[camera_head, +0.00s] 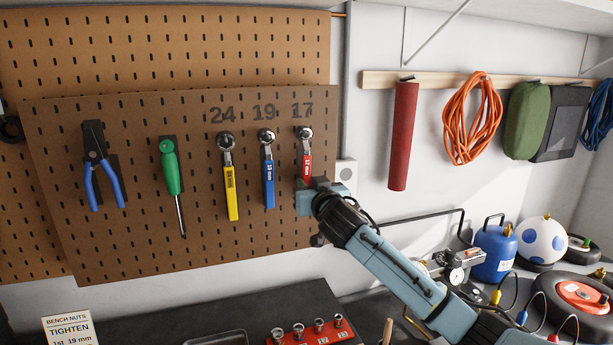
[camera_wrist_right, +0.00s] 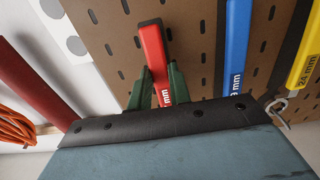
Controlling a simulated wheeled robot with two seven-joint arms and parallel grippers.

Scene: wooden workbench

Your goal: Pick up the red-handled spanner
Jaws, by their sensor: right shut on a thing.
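The red-handled spanner (camera_head: 305,163) hangs upright on the brown pegboard under the number 17, its ring end at the top. My right gripper (camera_head: 308,187) is at the lower part of its handle, which is partly hidden behind the gripper. In the right wrist view, the red handle (camera_wrist_right: 154,58) stands between the two green fingers (camera_wrist_right: 160,85), and the gripper is shut on it. The spanner still lies against the board as far as I can see. My left gripper is not in view.
Left of it hang the blue-handled spanner (camera_head: 268,182), the yellow-handled spanner (camera_head: 230,190), a green screwdriver (camera_head: 172,170) and blue pliers (camera_head: 92,186). A red roll (camera_head: 403,135) and an orange cord (camera_head: 450,125) hang on the right. The bench below holds sockets (camera_head: 298,330).

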